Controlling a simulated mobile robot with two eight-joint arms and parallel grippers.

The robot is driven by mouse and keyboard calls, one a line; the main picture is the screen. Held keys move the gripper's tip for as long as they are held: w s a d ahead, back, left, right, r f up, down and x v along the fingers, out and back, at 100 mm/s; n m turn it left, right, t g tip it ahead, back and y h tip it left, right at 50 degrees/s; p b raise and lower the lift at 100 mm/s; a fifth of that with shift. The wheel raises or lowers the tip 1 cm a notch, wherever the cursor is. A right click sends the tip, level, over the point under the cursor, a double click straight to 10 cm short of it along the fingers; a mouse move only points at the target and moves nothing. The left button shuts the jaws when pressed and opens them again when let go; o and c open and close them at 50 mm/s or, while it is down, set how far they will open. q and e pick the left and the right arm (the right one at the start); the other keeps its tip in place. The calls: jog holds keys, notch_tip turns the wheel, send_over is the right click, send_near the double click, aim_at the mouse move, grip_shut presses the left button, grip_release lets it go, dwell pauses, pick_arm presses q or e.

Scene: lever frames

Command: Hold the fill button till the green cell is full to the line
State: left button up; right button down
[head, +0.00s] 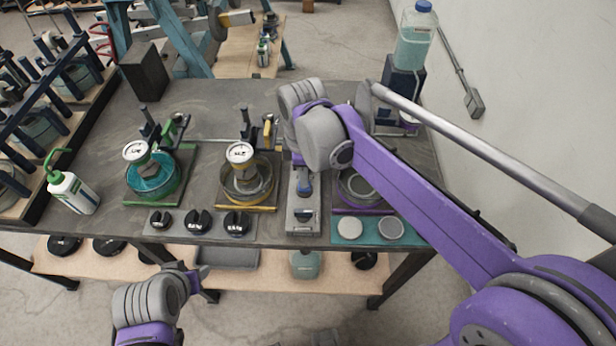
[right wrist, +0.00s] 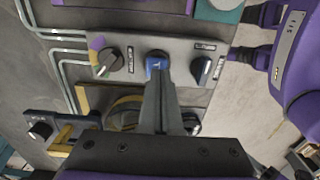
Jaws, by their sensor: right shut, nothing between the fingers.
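The green cell (head: 152,179), a round clear chamber on a green base, stands left on the table and holds teal liquid; I cannot read its line. The control panel (head: 303,216) stands right of the yellow cell (head: 248,182). In the right wrist view the panel (right wrist: 130,47) has a blue button (right wrist: 157,56) between a selector knob (right wrist: 108,62) and a dark switch (right wrist: 201,70). My right gripper (right wrist: 158,78) is shut and empty, its tip at the blue button; contact is unclear. My left gripper (head: 207,282) is low at the table's front, its jaw opening unclear.
A purple cell (head: 358,189) is partly hidden behind my right arm. Black weights (head: 198,221) lie along the front edge. A green-capped bottle (head: 72,190) and a rack (head: 45,125) stand left. A teal-filled tank (head: 414,45) stands back right.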

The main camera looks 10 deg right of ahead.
jog(key=r, duration=0.5)
jog(key=shift+d, duration=0.3)
pick_arm(q)
jog(key=shift+w+d+r, duration=0.15)
jog(key=shift+r, duration=0.65)
pick_arm(e)
notch_tip(320, 180, up, 6)
jog(key=shift+a+r, duration=0.15)
jog(key=shift+a, duration=0.05)
